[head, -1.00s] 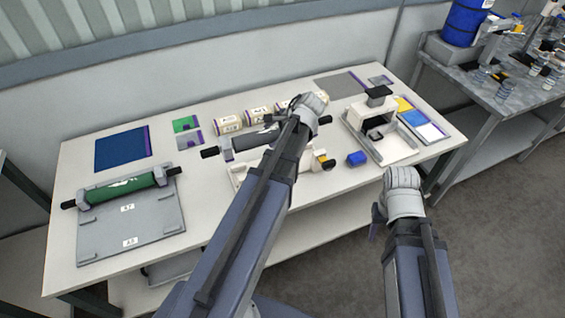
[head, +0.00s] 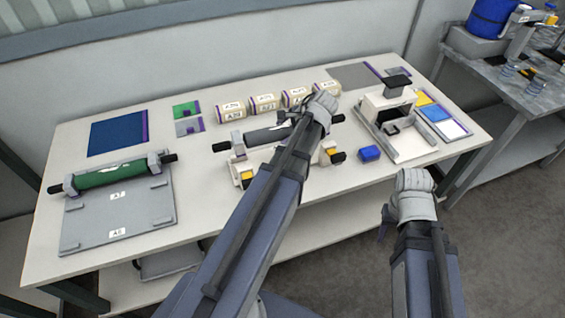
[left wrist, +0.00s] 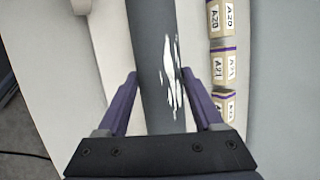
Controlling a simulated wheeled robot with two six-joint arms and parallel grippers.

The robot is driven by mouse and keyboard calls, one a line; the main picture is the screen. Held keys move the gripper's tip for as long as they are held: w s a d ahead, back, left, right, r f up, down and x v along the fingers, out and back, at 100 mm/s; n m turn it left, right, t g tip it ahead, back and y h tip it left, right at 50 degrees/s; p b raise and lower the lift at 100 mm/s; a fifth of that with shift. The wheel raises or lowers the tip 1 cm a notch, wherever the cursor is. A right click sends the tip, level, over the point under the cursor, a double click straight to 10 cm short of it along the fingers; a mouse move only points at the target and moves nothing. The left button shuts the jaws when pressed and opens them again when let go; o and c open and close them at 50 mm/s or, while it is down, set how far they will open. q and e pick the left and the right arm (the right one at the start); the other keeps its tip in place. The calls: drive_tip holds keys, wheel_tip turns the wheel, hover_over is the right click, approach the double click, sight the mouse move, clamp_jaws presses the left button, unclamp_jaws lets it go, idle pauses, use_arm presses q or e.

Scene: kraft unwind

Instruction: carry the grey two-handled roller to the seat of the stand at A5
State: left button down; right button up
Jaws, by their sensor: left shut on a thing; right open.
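The grey roller (head: 262,135) has black handles at both ends and lies along the back of the white holder (head: 242,164) at mid table. My left gripper (head: 318,115) is over its right part in the head view. In the left wrist view its purple fingers (left wrist: 168,100) are on either side of the grey barrel (left wrist: 157,50), shut on it. Whether the roller is clear of the holder, I cannot tell. The grey stand plate (head: 110,210) at left carries two labels, too small to read surely; a green roller (head: 112,174) lies across its back seats. My right gripper (head: 385,215) is open, off the table's front edge.
A dark blue mat (head: 117,132) lies at the back left. Table between plate and holder is clear.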

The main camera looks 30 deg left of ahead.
use_arm(q)
wheel_tip(320, 180, down, 6)
drive_tip(key=b, duration=0.6)
drive_tip(key=shift+f, duration=0.1)
wheel_tip(320, 180, down, 4)
drive_tip(key=b, duration=0.4)
drive_tip(key=shift+r, duration=0.2)
drive_tip(key=shift+f, duration=0.1)
drive_tip(key=shift+c, duration=0.2)
unclamp_jaws()
